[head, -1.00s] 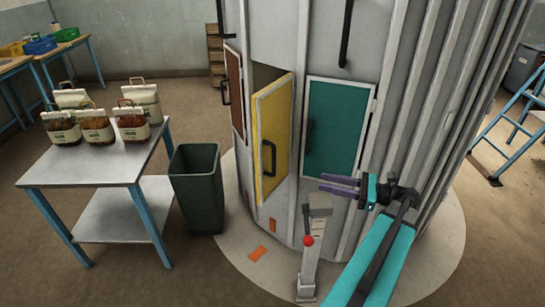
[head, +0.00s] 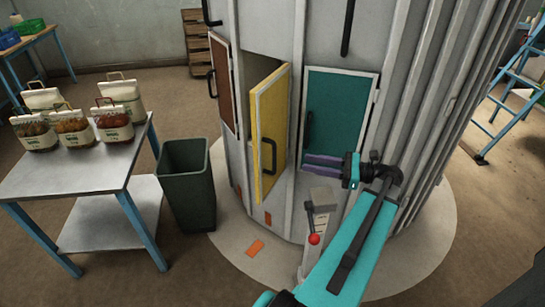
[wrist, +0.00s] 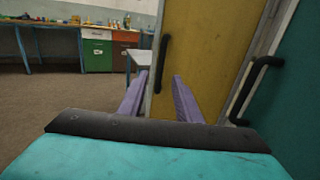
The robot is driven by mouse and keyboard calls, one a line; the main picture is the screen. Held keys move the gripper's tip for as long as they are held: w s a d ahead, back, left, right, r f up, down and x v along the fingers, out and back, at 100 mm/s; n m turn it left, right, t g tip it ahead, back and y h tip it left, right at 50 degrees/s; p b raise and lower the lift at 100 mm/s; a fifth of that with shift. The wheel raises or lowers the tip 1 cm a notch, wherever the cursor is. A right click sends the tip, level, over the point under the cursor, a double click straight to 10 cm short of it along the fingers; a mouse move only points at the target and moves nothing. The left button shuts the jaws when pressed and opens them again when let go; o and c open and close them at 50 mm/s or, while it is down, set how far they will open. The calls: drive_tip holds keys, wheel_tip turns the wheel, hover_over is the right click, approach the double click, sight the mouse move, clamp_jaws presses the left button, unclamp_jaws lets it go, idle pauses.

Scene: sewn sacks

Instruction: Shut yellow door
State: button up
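The yellow door (head: 268,132) stands open on the grey metal silo (head: 268,25), swung outward with a dark gap behind its upper left side. It has a black bar handle (head: 269,156). In the wrist view the yellow door (wrist: 210,60) fills the middle, with its handle (wrist: 162,63) ahead between my fingers. My gripper (head: 305,162) has purple fingers, which are apart and empty. In the head view it is right of the yellow door, in front of the teal door's lower left part. The wrist view also shows my gripper (wrist: 160,78) short of the handle.
The shut teal door (head: 345,110) is on the right, a brown door (head: 226,85) on the left. A grey post (head: 319,230) with a red-knobbed lever stands below my gripper. A dark bin (head: 188,190) and a table (head: 75,178) with several bags are left.

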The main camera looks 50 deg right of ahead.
drive_tip(key=p, duration=0.3)
hover_over(274, 169)
drive_tip(key=shift+w+d, duration=0.25)
drive_tip(key=shift+d, duration=0.1)
idle(0.4)
drive_tip(key=shift+c, duration=0.3)
clamp_jaws()
